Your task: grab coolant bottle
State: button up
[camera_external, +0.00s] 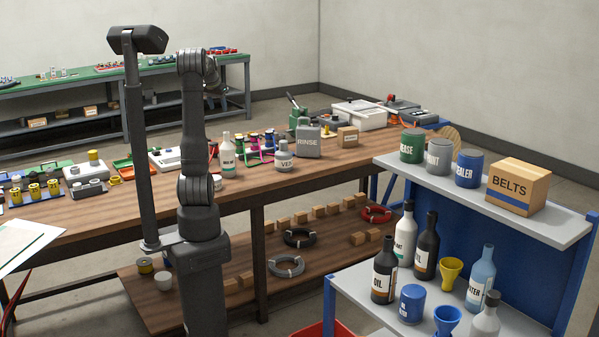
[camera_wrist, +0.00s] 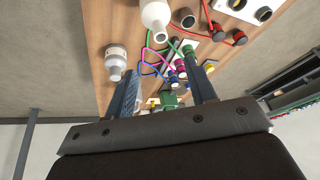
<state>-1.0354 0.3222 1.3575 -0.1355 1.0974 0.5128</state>
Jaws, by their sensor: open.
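A white bottle (camera_external: 405,235) on the lower shelf of the right-hand rack has a partly hidden label that seems to end in "ANT"; it may be the coolant bottle. A dark oil bottle (camera_external: 384,270) stands in front of it. Another white bottle (camera_external: 228,158) stands on the workbench; its label is too small to read surely. My gripper (camera_wrist: 163,68) is open and empty in the wrist view, pointing over the bench. In the external view it is mostly hidden behind my wrist, far from the rack.
The rack also holds a second dark bottle (camera_external: 427,247), a blue bottle (camera_external: 481,277), a yellow funnel (camera_external: 451,271) and a box marked BELTS (camera_external: 517,186) above.

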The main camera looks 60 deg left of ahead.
jog(key=n, duration=0.1)
send_near(226, 133)
jog(key=x, duration=0.3)
jog(key=a+x, duration=0.1)
jog(key=x, duration=0.1)
jog(key=shift+a+f, duration=0.2)
jog(key=shift+f, duration=0.05)
jog(key=shift+w+x, duration=0.15)
jog(key=shift+x, duration=1.15)
jog(key=shift+w+x, duration=0.15)
jog(key=shift+x, duration=1.15)
jog(key=shift+r, duration=0.15)
grip_shut()
